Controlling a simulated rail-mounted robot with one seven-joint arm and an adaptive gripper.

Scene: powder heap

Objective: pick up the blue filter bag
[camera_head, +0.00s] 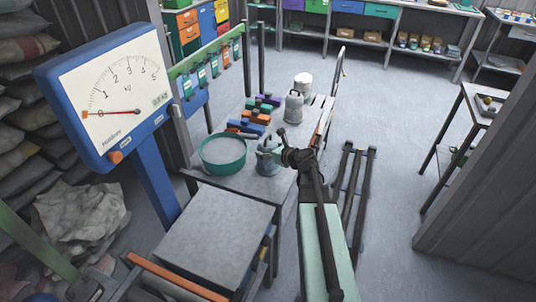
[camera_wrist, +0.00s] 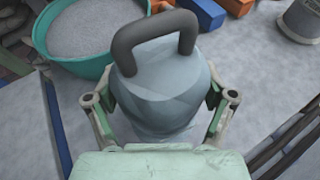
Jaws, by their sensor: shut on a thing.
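The blue filter bag (camera_wrist: 165,85) is a rounded grey-blue body with a dark looped handle on top. It fills the middle of the wrist view and stands upright. In the head view the bag (camera_head: 268,158) is on the grey table, just right of a green bowl. My gripper (camera_wrist: 160,108) is shut around the bag, one finger on each side of it. In the head view my gripper (camera_head: 284,155) reaches the bag from the right, and part of the bag is hidden behind it. The bag's underside is hidden in the wrist view.
The green bowl (camera_head: 222,168) of grey powder stands close to the bag's left. Blue and orange blocks (camera_head: 254,117) and grey canisters (camera_head: 293,107) stand farther back on the table. A large blue dial scale (camera_head: 112,100) with a grey platform (camera_head: 215,232) is at the left front.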

